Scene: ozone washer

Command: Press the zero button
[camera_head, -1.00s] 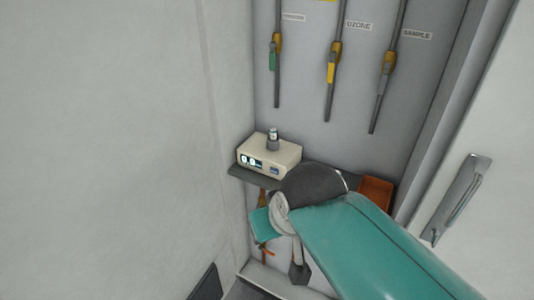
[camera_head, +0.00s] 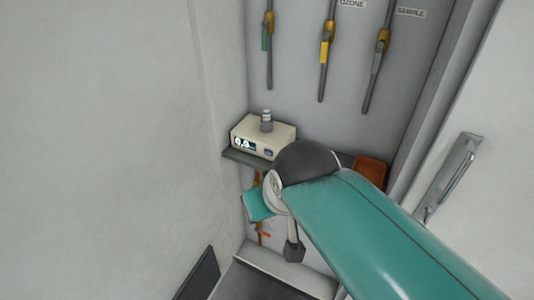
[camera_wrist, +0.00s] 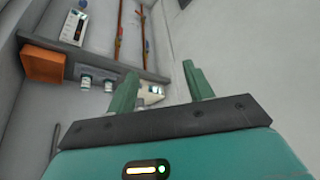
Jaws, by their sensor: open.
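A beige box-shaped instrument (camera_head: 263,133) stands on a dark shelf at the back corner in the head view. The zero button's label is too small to read. In the wrist view, my gripper (camera_wrist: 160,84) is open, its two green fingers apart with nothing held. A pale object (camera_wrist: 152,95), perhaps the instrument, partly shows between and beyond the fingers. In the head view my arm is below and right of the instrument; the fingertips are not visible there.
A small grey bottle (camera_head: 266,121) stands on the instrument. The shelf (camera_head: 243,158) also holds an orange box (camera_head: 370,171). A plain wall is close on the left; a handled door (camera_head: 450,178) is at right.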

